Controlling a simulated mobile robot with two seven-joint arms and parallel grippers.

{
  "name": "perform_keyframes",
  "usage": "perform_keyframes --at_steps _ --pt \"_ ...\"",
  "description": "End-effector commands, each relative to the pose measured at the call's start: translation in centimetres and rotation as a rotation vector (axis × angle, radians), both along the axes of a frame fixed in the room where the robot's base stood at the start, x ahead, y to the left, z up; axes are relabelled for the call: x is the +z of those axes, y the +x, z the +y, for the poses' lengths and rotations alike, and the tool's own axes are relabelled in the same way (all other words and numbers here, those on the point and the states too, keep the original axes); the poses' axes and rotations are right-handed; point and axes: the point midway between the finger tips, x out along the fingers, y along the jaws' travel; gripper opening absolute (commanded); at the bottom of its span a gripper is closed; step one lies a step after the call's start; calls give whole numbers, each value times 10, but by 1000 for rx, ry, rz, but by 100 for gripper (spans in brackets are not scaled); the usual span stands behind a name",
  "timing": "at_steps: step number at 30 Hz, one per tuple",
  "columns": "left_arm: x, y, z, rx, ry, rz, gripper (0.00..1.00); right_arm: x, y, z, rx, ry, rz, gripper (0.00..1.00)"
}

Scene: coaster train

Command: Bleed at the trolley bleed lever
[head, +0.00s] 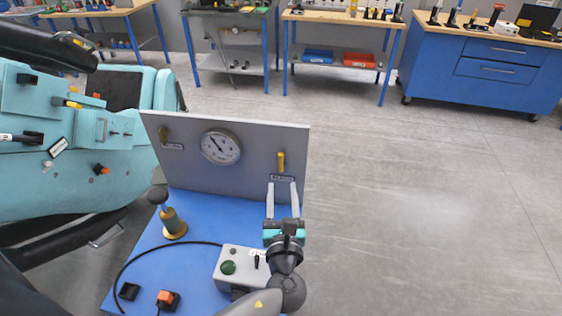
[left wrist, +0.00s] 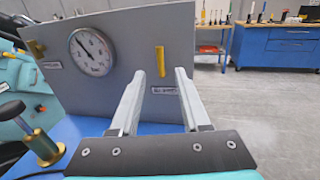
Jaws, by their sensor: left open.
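The trolley has a grey upright panel (head: 240,172) on a blue top (head: 205,210). A yellow lever (head: 281,162) hangs upright at the panel's right side, above a small label (head: 283,178) too small to read surely; I take it as the bleed lever. The lever also shows in the left wrist view (left wrist: 160,60). My left gripper (head: 282,188) is open and empty, its fingers pointing at the panel just below the lever. In the left wrist view the lever appears between the fingertips (left wrist: 160,76), apparently not touched. My right gripper is out of view.
A round gauge (head: 221,147) and a second yellow lever (head: 163,134) are on the same panel. A brass hand pump (head: 173,222), a grey box (head: 242,266) and a red button (head: 167,298) stand on the trolley. A teal machine (head: 75,150) is left. Floor right is clear.

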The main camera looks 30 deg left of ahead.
Motion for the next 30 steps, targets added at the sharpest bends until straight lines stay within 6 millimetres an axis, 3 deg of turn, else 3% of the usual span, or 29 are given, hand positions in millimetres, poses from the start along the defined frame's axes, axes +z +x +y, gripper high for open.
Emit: perform_keyframes --at_steps 6,12,26,30 --pt "1 42 22 2 0 -2 46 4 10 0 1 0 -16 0" --pt "0 69 36 1 -2 -1 46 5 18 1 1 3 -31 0" --pt "0 81 42 1 -3 1 46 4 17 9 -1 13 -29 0" --pt "0 81 42 1 -3 1 34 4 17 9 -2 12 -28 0"
